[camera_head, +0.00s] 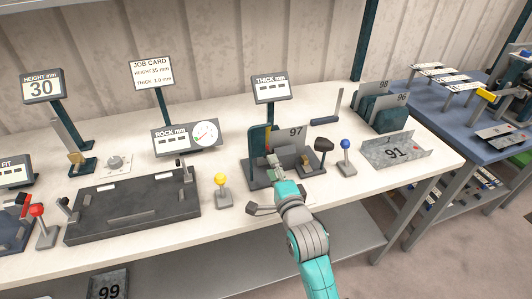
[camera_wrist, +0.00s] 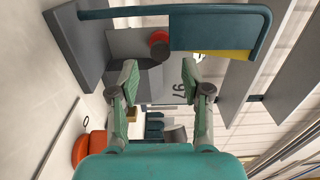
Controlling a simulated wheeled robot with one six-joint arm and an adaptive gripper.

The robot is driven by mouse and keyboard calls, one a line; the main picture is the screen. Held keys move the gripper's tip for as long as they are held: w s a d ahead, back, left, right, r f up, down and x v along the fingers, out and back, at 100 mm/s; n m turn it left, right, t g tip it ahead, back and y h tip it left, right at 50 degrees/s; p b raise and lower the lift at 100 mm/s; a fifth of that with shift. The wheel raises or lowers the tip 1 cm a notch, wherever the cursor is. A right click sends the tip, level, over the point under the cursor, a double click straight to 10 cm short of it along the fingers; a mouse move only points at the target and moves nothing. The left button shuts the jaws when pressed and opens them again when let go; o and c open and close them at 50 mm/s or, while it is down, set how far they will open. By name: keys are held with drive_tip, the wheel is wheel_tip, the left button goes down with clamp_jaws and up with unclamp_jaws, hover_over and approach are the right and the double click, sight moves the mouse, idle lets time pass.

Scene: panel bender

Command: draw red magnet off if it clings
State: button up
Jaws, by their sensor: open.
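In the wrist view a small red round piece with a dark end, which looks like the red magnet (camera_wrist: 159,38), sits against a grey plate beyond my fingertips. Whether it clings to the plate I cannot tell. My gripper (camera_wrist: 159,80) is open, its two green fingers apart with nothing between the tips. In the head view my gripper (camera_head: 277,166) is over the thickness station (camera_head: 256,180), in front of the plate marked 97 (camera_head: 296,132). My arm and gripper hide part of this station, and I cannot make out the magnet there.
A yellow-knobbed lever (camera_head: 221,181) stands left of the station. A black knob (camera_head: 324,145) and a blue-knobbed lever (camera_head: 345,145) stand to the right, near tray 91 (camera_head: 397,151). A blue frame (camera_wrist: 220,10) runs close beside the red piece. An orange-red rounded thing (camera_wrist: 82,150) is at lower left.

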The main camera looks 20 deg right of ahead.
sight(267, 154)
drive_tip(key=w, duration=0.6)
drive_tip(key=shift+w, duration=0.25)
clamp_jaws()
